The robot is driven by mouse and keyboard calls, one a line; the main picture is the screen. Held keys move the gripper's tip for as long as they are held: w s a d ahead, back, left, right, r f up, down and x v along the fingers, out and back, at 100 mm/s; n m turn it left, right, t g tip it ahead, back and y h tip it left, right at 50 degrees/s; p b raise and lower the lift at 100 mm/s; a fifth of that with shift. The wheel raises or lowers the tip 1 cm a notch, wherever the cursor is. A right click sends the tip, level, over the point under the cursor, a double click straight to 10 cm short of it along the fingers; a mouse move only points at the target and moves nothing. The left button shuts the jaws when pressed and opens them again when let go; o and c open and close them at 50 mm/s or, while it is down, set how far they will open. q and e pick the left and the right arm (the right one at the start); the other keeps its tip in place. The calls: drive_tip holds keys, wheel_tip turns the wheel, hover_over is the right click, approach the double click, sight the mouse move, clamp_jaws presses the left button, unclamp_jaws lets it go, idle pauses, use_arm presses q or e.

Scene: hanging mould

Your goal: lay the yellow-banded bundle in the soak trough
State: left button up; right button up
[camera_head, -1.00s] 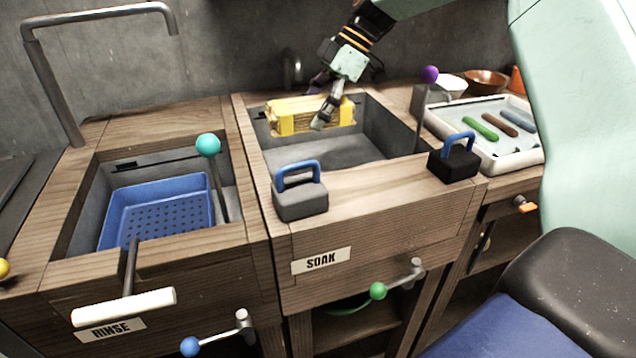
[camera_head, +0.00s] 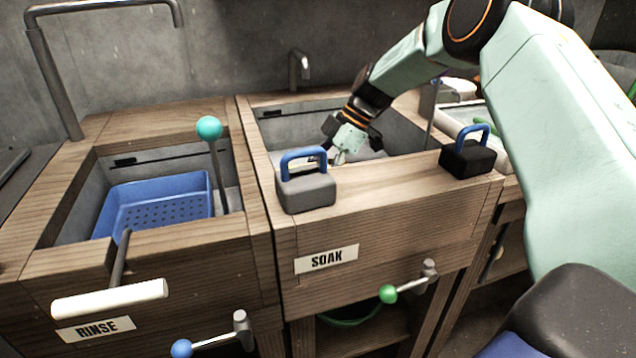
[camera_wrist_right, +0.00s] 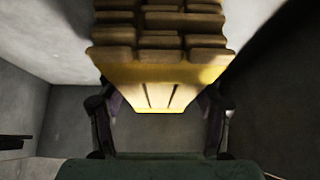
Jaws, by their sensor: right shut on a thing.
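The yellow-banded bundle (camera_wrist_right: 160,75) fills the upper middle of the right wrist view, with a yellow band across several pale slats. My right gripper (camera_wrist_right: 160,125) is shut on it, one finger at each side. In the head view my right gripper (camera_head: 333,158) reaches down inside the soak trough (camera_head: 286,126), behind the front rim. The bundle is hidden there by the rim, the grey block and the gripper. I cannot tell whether it touches the trough floor. My left gripper is not in view.
A grey block with a blue handle (camera_head: 307,192) and a black one (camera_head: 467,160) stand on the trough's front ledge. The rinse basin with a blue perforated tray (camera_head: 150,208) is at left. A tap (camera_head: 298,68) stands behind the soak trough.

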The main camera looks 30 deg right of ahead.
drive_tip(key=shift+w+f, duration=0.15)
drive_tip(key=shift+f, duration=0.2)
drive_tip(key=shift+f, duration=0.1)
drive_tip(key=o, duration=1.2)
drive_tip(key=shift+o, duration=0.2)
drive_tip(key=shift+r, duration=0.2)
drive_tip(key=p+v, duration=0.4)
drive_tip(key=v, duration=0.8)
